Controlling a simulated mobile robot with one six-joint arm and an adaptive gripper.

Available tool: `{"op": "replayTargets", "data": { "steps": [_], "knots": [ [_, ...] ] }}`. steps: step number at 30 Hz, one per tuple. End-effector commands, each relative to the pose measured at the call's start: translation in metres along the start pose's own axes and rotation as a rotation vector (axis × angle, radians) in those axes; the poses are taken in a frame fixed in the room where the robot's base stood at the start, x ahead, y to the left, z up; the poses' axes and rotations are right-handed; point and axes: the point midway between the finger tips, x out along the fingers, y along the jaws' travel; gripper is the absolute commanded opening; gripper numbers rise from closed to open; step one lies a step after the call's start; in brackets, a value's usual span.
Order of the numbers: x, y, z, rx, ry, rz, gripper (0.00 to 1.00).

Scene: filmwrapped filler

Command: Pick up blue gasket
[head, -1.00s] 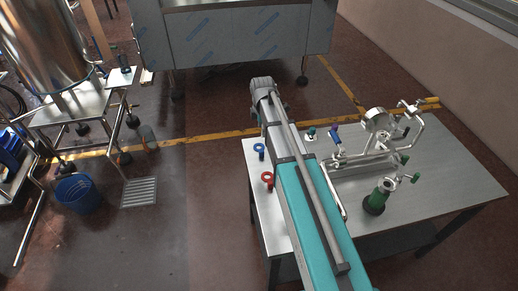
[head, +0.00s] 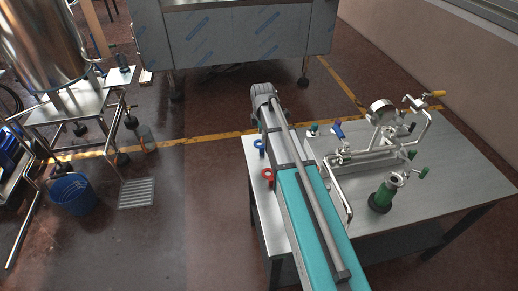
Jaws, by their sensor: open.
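The blue gasket (head: 259,145) is a small ring with a tab near the left edge of the steel table (head: 456,160). In the head view it lies just left of my arm, and the arm may cover part of its right side. My gripper (head: 264,92) is the grey end of my arm, pointing away from me past the table's far edge. It appears beyond the gasket and apart from it. Its fingers are small and hard to make out; it is open, with nothing seen in it.
A red gasket (head: 267,174) lies nearer on the same edge. A pipe assembly with a gauge (head: 382,112) and a green-based fitting (head: 382,196) stand right of my arm. A blue bucket (head: 73,193) is on the floor at left. A steel cabinet (head: 235,38) stands behind.

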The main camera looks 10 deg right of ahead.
Motion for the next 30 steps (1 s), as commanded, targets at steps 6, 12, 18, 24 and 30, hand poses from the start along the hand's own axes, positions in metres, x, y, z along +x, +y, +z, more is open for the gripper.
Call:
{"op": "replayTargets", "data": {
  "steps": [6,12,18,24,30],
  "knots": [
    [0.020,0.000,0.000,0.000,0.000,0.000,0.64],
    [0.026,0.000,0.001,0.001,0.000,0.000,0.64],
    [0.026,0.000,0.001,0.001,0.000,0.000,0.64],
    [0.026,0.000,0.001,0.001,0.000,0.000,0.64],
    [0.032,0.000,0.001,0.001,0.000,0.000,0.64]
  ]
}}
